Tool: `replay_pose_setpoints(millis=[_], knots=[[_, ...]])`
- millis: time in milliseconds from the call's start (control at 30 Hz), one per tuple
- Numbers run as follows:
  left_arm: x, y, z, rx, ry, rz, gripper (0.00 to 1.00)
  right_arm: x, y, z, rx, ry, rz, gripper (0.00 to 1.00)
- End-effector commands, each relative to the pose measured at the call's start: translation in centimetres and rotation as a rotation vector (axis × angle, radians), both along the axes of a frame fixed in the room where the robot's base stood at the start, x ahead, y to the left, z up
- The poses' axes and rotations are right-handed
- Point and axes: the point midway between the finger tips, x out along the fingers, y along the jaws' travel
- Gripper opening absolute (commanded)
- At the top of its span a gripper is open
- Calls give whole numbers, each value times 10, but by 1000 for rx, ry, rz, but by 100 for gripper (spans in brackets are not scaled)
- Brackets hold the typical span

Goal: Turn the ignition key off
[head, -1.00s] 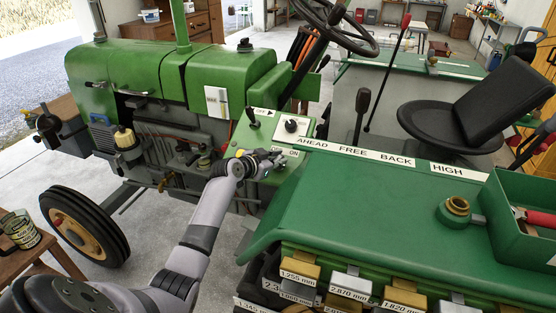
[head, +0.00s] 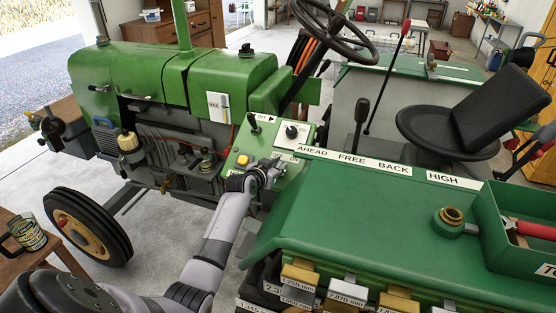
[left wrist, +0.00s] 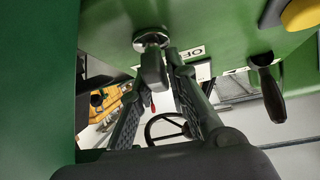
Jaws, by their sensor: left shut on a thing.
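The ignition key (left wrist: 152,66) shows in the left wrist view as a grey grip below a round metal lock (left wrist: 151,38) on the green panel. My left gripper (left wrist: 157,74) has its two dark fingers on either side of the key grip and is shut on it. In the head view my left gripper (head: 276,165) is at the front edge of the green control panel (head: 240,139), by the ON label (head: 291,159). The key is hidden there behind the fingers. Part of an OFF label (left wrist: 190,54) shows beside the right finger. My right gripper is not in view.
The panel also bears a yellow button (head: 242,160), a black-knobbed lever (head: 253,121) and a rotary knob (head: 291,131). The yellow button (left wrist: 300,14) and a dark lever (left wrist: 271,92) also show in the left wrist view. The green fender (head: 350,205) lies right of the arm.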

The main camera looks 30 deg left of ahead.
Motion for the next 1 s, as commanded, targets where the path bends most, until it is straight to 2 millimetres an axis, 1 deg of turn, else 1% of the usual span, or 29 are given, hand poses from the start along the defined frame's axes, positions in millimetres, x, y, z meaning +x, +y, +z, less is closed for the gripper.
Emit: replay_pose_setpoints(millis=[33, 200, 300, 533, 967, 1000], knots=[[0, -4, 3, -23, 1, 25, 0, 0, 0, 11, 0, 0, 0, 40], [0, -4, 2, -70, -12, 114, 0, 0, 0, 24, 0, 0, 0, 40], [1, -3, 1, -91, -17, 154, 0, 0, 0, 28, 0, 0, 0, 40], [1, -3, 0, -115, -24, 204, 0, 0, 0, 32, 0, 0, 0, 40], [1, -2, -1, -116, -26, 211, 0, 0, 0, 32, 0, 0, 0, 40], [1, -2, -1, -116, -26, 211, 18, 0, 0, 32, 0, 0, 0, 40]])
